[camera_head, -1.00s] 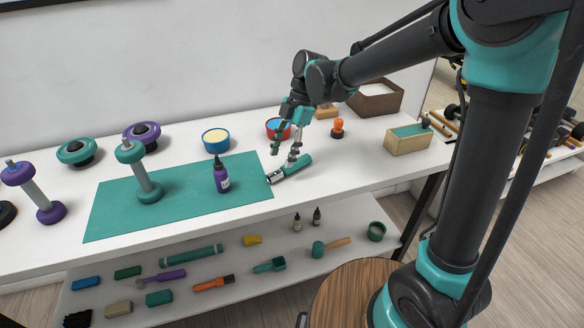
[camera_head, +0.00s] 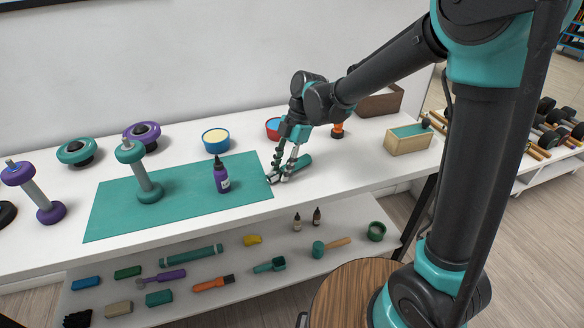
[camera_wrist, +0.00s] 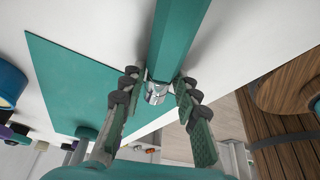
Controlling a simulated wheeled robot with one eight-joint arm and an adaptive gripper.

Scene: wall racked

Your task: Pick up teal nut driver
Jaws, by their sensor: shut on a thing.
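The teal nut driver (camera_head: 301,162) lies on the white tabletop, just right of the teal mat. In the wrist view its teal handle (camera_wrist: 178,40) runs up out of the picture and its short metal end points toward me. My gripper (camera_head: 280,177) is down at the tabletop at the driver's near left end. In the wrist view the fingers of my gripper (camera_wrist: 156,94) are closed in on both sides of the driver, around where handle meets metal. The driver still looks to be resting on the table.
The teal mat (camera_head: 110,212) carries a purple bottle (camera_head: 221,176) and a teal-ended spool stand (camera_head: 143,172). A wooden box (camera_head: 408,143) stands right.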

